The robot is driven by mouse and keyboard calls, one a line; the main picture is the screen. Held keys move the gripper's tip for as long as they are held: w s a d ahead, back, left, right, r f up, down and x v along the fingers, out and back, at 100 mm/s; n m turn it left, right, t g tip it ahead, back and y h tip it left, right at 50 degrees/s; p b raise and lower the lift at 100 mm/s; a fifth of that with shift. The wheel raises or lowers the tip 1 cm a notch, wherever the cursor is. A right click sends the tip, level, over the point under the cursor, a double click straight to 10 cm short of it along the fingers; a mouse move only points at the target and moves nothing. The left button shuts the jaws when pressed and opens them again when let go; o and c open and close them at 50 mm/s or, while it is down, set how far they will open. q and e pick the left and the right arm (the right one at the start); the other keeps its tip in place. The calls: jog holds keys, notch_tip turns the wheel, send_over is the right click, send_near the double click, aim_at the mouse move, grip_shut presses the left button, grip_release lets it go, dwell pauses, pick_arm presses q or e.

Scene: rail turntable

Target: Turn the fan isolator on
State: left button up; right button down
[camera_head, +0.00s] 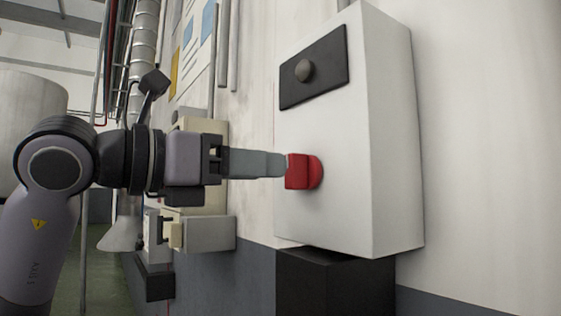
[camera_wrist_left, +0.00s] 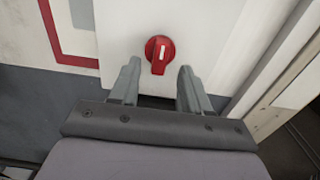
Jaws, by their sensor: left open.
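The fan isolator is a pale box (camera_head: 393,130) on the wall with a red rotary knob (camera_head: 300,171) low on its front. In the left wrist view the red knob (camera_wrist_left: 160,52) carries a white mark, which stands close to upright with a slight tilt. My left gripper (camera_head: 284,165) comes in from the left, level with the knob, its fingertips at or very near it in the head view. In the left wrist view the two fingers (camera_wrist_left: 157,78) are apart, with the knob just beyond and between their tips. Contact cannot be told. My right gripper is not in view.
A black plate with a round grey button (camera_head: 304,71) sits above the knob on the same box. A black block (camera_head: 335,281) is below the box. Smaller boxes (camera_head: 207,233) and pipes line the wall behind my left arm.

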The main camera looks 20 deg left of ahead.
aim_at(299, 172)
pick_arm(q)
jog(key=x, duration=0.4)
jog(key=shift+p, duration=0.4)
grip_shut()
